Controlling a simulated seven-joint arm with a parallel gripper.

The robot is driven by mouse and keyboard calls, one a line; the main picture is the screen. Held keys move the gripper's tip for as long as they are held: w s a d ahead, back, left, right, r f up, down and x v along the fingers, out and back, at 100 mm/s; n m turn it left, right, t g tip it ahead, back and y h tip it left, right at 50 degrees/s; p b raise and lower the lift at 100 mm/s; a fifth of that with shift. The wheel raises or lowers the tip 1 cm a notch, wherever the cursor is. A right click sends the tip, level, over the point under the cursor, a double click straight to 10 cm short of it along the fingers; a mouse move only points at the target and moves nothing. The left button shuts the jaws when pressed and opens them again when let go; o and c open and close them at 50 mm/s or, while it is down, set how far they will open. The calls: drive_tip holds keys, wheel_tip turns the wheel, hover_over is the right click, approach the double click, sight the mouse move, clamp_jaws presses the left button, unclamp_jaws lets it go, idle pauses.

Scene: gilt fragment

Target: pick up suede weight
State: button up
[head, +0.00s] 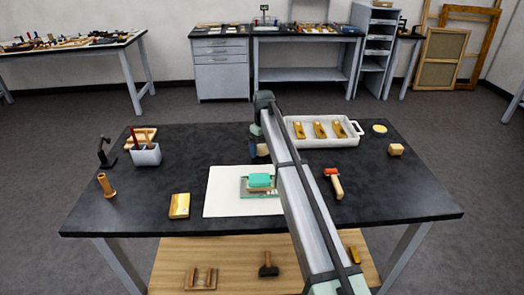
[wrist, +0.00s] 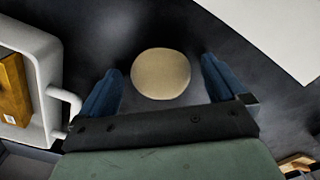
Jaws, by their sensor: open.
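A round tan disc, which looks like the suede weight (wrist: 161,74), lies on the dark table top in the wrist view. My gripper (wrist: 162,66) is open, with one blue finger to the left of the disc and one to the right. I see dark table between the disc and each finger, and cannot tell how high the fingers are above it.
The white tray (head: 350,141) with gold pieces is close by; its handle (wrist: 66,101) is near the left finger. A white sheet (head: 222,197) bears a teal-topped block (head: 260,181). A red-headed tool (head: 334,183) lies right of my arm.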

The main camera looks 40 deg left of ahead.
drive_tip(key=shift+f, duration=0.1)
drive_tip(key=shift+c, duration=0.2)
drive_tip(key=c, duration=1.2)
drive_tip(key=shift+c, duration=0.2)
